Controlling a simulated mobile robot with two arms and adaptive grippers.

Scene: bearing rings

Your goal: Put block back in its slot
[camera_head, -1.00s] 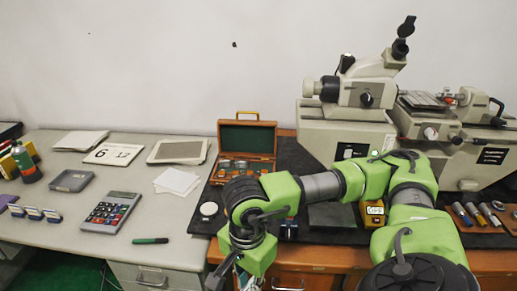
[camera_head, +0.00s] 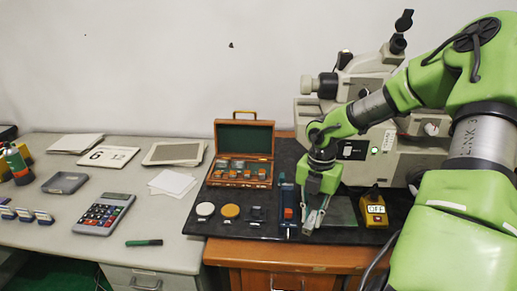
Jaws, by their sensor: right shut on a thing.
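My right gripper (camera_head: 314,215) points down over the dark mat, right of the open wooden case. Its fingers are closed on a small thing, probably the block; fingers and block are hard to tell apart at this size. The wooden case (camera_head: 213,178) stands with its green-lined lid up, and several small grey blocks sit in its slots. I cannot make out which slot is empty. My left gripper is not in view.
On the dark mat (camera_head: 200,226) lie a white disc (camera_head: 205,209), an orange disc (camera_head: 230,211), a small dark part (camera_head: 257,213), a blue-and-red tool (camera_head: 288,205) and a yellow box (camera_head: 375,210) marked OFF. The measuring machine (camera_head: 310,120) stands behind. A calculator (camera_head: 104,213) lies left.

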